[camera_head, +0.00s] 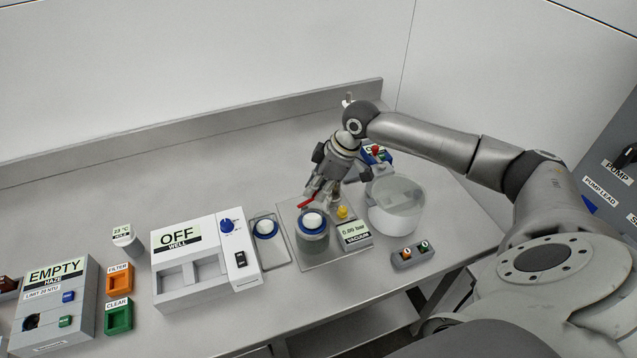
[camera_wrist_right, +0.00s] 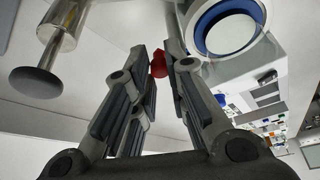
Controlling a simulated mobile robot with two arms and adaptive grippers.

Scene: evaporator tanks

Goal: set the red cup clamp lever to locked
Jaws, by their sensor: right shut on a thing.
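The red clamp lever (camera_head: 307,202) shows in the head view beside a white-topped cup (camera_head: 312,222) on the grey plate (camera_head: 345,258) with the vacuum display. My right gripper (camera_head: 318,200) reaches down to the lever from above and behind. In the right wrist view the lever's red end (camera_wrist_right: 159,64) lies between the fingertips of my right gripper (camera_wrist_right: 162,66), which is shut on it. A blue-ringed round part (camera_wrist_right: 226,30) is close beside the fingers there. The rest of the lever is hidden by the fingers. My left gripper is not in view.
The OFF well unit (camera_head: 190,262) and a blue-ringed cup (camera_head: 266,229) are to the left.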

